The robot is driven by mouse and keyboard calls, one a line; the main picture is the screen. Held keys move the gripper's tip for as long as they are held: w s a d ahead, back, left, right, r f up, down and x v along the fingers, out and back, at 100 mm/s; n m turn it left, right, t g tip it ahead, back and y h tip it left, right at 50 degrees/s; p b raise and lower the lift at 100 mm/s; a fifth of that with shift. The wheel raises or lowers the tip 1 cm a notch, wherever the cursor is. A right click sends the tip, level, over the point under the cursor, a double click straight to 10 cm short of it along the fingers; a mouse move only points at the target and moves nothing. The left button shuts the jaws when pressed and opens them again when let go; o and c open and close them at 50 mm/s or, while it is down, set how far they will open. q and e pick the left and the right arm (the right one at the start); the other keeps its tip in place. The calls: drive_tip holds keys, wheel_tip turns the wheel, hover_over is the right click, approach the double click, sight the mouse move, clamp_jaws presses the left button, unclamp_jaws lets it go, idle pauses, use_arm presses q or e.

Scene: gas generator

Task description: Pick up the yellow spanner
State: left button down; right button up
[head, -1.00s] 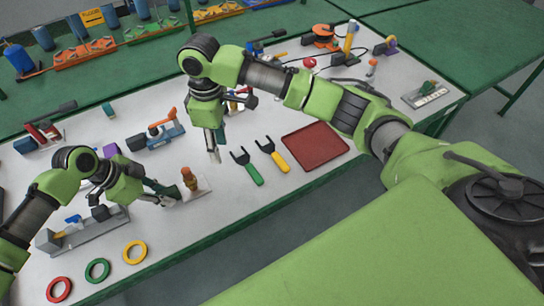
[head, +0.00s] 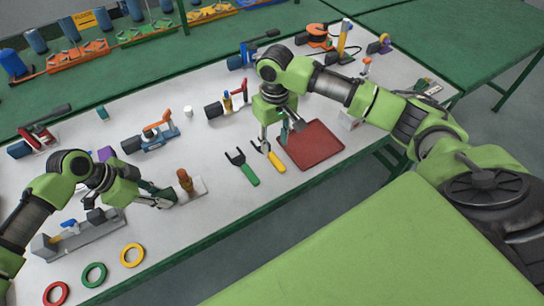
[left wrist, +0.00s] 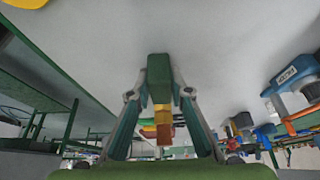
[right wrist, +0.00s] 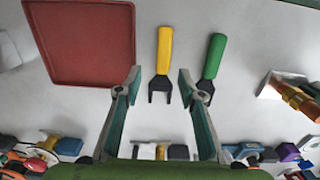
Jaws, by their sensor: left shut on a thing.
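The yellow spanner (head: 277,161) lies on the white tabletop, between the green spanner and the red tray. In the right wrist view the yellow spanner (right wrist: 164,48) has its forked end toward my right gripper. My right gripper (head: 275,143) is open and empty above that forked end; its fingertips (right wrist: 159,76) show on either side of the fork, apart from it. In the head view that block is mostly hidden.
The green spanner (head: 250,174) lies just left of the yellow one. The red tray (head: 313,145) lies close on its right. A brown-orange part (head: 185,180) stands beside my left gripper. Red (head: 56,293), green (head: 94,275) and yellow (head: 132,255) rings lie at the front left.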

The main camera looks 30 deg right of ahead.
sight(272, 155)
drive_tip(key=shift+w+a+f, duration=0.15)
drive_tip(key=shift+f, duration=1.2)
drive_tip(key=shift+w+a+f, duration=0.1)
drive_tip(key=shift+f, duration=1.25)
clamp_jaws()
